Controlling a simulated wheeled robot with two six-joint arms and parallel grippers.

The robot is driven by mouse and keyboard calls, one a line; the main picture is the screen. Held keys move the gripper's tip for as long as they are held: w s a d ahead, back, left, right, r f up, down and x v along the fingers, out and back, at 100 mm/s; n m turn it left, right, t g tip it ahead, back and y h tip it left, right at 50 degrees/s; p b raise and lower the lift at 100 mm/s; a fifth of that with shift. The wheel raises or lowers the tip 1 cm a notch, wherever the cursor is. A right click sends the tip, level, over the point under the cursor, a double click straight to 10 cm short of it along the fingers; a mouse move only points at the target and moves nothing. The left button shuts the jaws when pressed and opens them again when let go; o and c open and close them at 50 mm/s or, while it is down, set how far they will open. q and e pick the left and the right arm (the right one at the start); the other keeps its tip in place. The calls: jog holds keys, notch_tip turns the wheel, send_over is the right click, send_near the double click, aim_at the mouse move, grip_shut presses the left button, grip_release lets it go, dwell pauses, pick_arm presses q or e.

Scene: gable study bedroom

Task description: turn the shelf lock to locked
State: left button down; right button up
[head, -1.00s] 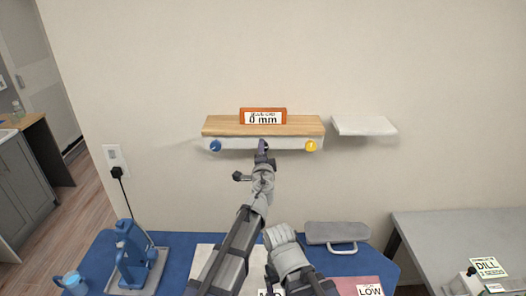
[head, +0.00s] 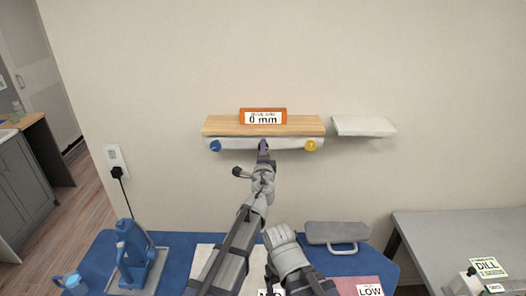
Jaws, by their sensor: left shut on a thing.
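A wall shelf (head: 220,126) with a wooden top and a white front edge hangs at the middle of the head view. A small dark purple knob, apparently the shelf lock (head: 263,143), sits at the middle of that edge. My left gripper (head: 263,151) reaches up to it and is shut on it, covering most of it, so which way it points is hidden. My right arm is folded low at the centre; its gripper cannot be made out.
A blue knob (head: 215,146) and a yellow knob (head: 311,146) flank the lock. A "0 mm" sign (head: 282,110) stands on the shelf. A smaller white shelf (head: 363,126) hangs to the right. Below is a blue-topped table (head: 188,258) with a blue stand (head: 133,252) and a grey handled object (head: 337,233).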

pick_arm(q)
jog(key=shift+c, duration=1.8)
grip_release()
jog(key=s, duration=0.8)
pick_arm(e)
jog(key=shift+s+d, duration=0.65)
jog(key=shift+s, duration=0.25)
pick_arm(q)
jog(key=shift+w, duration=0.1)
